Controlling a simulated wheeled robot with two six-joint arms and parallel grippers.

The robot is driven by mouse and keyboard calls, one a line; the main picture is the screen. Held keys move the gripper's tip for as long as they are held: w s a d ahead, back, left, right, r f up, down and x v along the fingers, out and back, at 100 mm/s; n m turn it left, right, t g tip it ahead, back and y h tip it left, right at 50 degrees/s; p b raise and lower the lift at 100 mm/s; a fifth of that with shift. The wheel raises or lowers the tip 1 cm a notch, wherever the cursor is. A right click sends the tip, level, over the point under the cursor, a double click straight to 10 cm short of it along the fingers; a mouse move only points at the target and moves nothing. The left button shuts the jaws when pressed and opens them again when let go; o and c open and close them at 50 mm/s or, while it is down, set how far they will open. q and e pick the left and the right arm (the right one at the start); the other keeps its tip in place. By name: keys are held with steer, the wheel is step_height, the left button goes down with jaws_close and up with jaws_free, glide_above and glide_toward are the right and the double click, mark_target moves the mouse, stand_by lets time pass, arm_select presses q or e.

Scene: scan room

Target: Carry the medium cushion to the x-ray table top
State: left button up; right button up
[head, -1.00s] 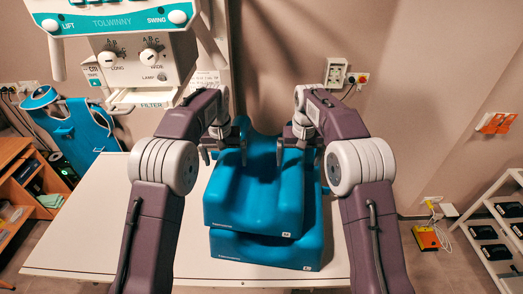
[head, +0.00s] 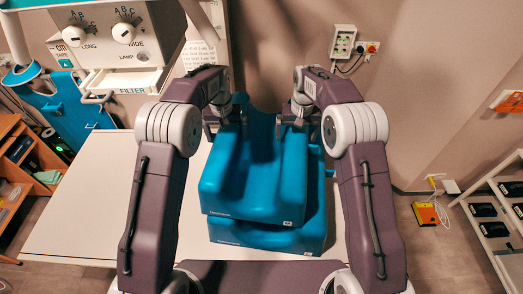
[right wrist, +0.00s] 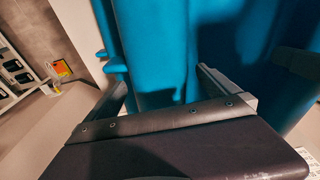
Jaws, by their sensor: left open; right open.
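The medium cushion (head: 255,190), blue and marked M, lies on the larger blue cushion (head: 270,237) on a white table top (head: 75,215). My left gripper (head: 225,124) is open at the medium cushion's far left side. My right gripper (head: 292,122) is open at its far right side. In the right wrist view, blue foam (right wrist: 155,50) shows between and beyond the two spread fingers of my right gripper (right wrist: 165,88). I cannot tell whether the fingers touch the foam. My arms hide parts of the cushions' sides.
An x-ray unit (head: 125,50) with knobs hangs at the upper left, near a blue apron (head: 70,105). A wooden shelf (head: 15,165) stands at the left and a white rack (head: 495,225) at the right. The table's left part is clear.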

arm_select(q)
steer(key=shift+f, duration=0.75)
arm_select(e)
steer(key=shift+f, duration=0.7)
arm_select(q)
steer(key=shift+s+f, duration=0.25)
steer(key=shift+f, duration=0.45)
arm_select(e)
steer(key=shift+s+f, duration=0.35)
steer(key=shift+f, duration=0.4)
arm_select(q)
steer(key=shift+w+f, duration=0.2)
steer(key=shift+w, duration=0.05)
arm_select(e)
steer(key=shift+w+f, duration=0.15)
steer(key=shift+w, duration=0.15)
arm_select(q)
steer(key=shift+r, duration=0.1)
steer(key=c, duration=1.7)
arm_select(e)
steer(key=shift+s, duration=0.1)
steer(key=c, duration=1.8)
arm_select(q)
steer(key=shift+c, duration=0.2)
arm_select(e)
steer(key=shift+o, duration=0.2)
